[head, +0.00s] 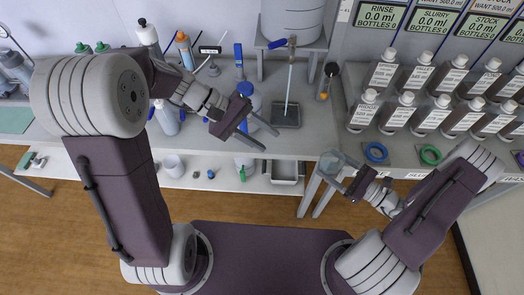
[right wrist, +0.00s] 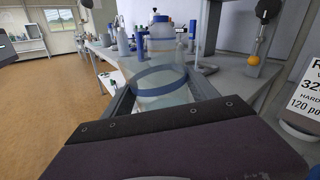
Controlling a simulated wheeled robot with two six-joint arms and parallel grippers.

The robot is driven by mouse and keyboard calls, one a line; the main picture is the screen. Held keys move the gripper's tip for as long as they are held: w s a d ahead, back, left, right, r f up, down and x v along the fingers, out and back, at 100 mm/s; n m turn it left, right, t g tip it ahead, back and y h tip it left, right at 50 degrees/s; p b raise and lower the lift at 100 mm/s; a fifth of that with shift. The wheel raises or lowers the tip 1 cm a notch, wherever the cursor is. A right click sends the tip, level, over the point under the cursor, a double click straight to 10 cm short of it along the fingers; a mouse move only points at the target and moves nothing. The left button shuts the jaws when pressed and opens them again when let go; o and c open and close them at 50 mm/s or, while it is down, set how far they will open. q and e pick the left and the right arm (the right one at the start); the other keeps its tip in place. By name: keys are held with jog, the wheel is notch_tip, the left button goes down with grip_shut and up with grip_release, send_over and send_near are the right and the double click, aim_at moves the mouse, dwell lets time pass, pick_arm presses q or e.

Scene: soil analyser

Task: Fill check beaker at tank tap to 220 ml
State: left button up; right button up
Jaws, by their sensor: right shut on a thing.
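The tank (head: 291,18) stands on a raised shelf at the top middle of the head view. Its tap (head: 291,41) has a blue lever (head: 277,44). A thin pale vertical line runs from below the tap to a dark square plate (head: 286,117); I cannot tell whether it is water or a rod. My right gripper (head: 342,170) is shut on the clear check beaker (head: 331,161), in front of the bench edge. The beaker, with a blue band (right wrist: 160,78), fills the middle of the right wrist view; its fill level is unclear. My left gripper (head: 264,139) is open and empty over the bench.
Several labelled bottles (head: 383,74) stand in rows at the right, with a blue ring (head: 376,153) and a green ring (head: 430,155) in front. A post with an orange ball (head: 323,96) stands right of the plate. White and blue bottles (head: 147,33) crowd the left.

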jog(key=shift+s+f, duration=0.15)
jog(key=shift+s, duration=0.15)
pick_arm(q)
jog(key=shift+s+a+f, duration=0.1)
jog(key=shift+s+f, duration=0.35)
jog(key=shift+s, duration=0.15)
pick_arm(e)
jog(key=shift+w, duration=0.1)
